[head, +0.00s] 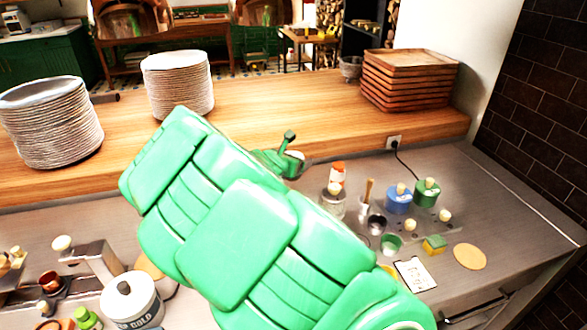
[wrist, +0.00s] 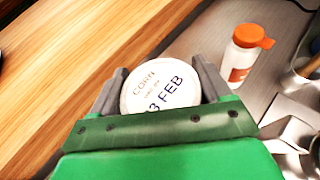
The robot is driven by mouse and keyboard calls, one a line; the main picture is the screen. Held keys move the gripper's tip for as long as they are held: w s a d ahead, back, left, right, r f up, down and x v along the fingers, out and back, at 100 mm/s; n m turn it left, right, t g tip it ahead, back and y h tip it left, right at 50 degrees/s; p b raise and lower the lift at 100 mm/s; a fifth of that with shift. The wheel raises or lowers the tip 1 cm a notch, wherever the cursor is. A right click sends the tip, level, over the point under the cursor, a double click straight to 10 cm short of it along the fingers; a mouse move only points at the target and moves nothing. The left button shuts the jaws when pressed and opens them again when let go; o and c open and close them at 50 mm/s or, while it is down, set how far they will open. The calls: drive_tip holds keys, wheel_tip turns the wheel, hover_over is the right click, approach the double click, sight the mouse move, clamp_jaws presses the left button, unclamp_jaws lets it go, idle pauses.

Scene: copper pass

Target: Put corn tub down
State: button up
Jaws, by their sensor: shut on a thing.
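The corn tub (wrist: 160,88) has a round white lid reading "CORN" and "FEB" in the wrist view. My gripper (wrist: 161,80) is shut on it, with one dark finger on each side. In the head view my green arm covers most of this area, and only a small part of my gripper (head: 280,160) shows near the front edge of the wooden ledge (head: 330,110). The tub's base is hidden, so I cannot tell whether it touches a surface.
An orange-capped bottle (wrist: 245,50) stands right of the tub on the metal counter (head: 500,210). Plate stacks (head: 178,85) stand on the ledge at left, and wooden trays (head: 410,80) at right. Blue (head: 399,200) and green (head: 427,192) containers stand on the counter. The ledge's middle is clear.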

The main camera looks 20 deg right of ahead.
drive_tip(key=shift+r, duration=0.5)
drive_tip(key=shift+r, duration=0.1)
